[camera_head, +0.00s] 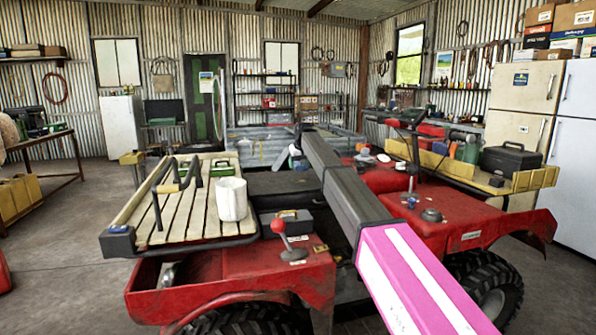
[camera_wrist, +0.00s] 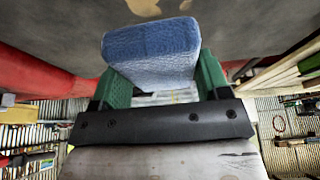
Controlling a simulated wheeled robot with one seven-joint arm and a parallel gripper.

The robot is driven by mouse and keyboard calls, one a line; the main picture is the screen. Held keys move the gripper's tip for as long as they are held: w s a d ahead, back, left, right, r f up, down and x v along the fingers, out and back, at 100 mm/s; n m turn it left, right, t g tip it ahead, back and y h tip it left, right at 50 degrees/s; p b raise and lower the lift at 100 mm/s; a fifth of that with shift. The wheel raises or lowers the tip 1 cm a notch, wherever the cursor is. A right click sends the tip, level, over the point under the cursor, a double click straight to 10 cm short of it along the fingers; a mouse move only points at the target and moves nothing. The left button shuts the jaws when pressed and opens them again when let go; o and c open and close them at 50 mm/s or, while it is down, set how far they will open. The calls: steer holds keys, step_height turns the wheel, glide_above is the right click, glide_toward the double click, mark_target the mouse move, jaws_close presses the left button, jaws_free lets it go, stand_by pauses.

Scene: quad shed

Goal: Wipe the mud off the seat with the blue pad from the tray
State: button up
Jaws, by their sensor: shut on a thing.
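My gripper (camera_wrist: 153,72) is shut on the blue pad (camera_wrist: 150,45), with a green finger on each side of it. In the wrist view a dark grey surface, which looks like the seat (camera_wrist: 60,35), lies beyond the pad. Tan mud patches (camera_wrist: 143,7) show on it at the top edge. I cannot tell whether the pad touches it. In the head view the black seat (camera_head: 280,183) is in the middle of the red quad, partly behind my arm. My arm hides most of the gripper there.
A slatted wooden rack (camera_head: 190,205) at the left of the quad holds a white roll (camera_head: 232,199) and a green item (camera_head: 222,170). A wooden rack with a dark case (camera_head: 510,160) is at right.

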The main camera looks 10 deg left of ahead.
steer(key=shift+r, duration=1.3)
steer(key=shift+s, duration=0.1)
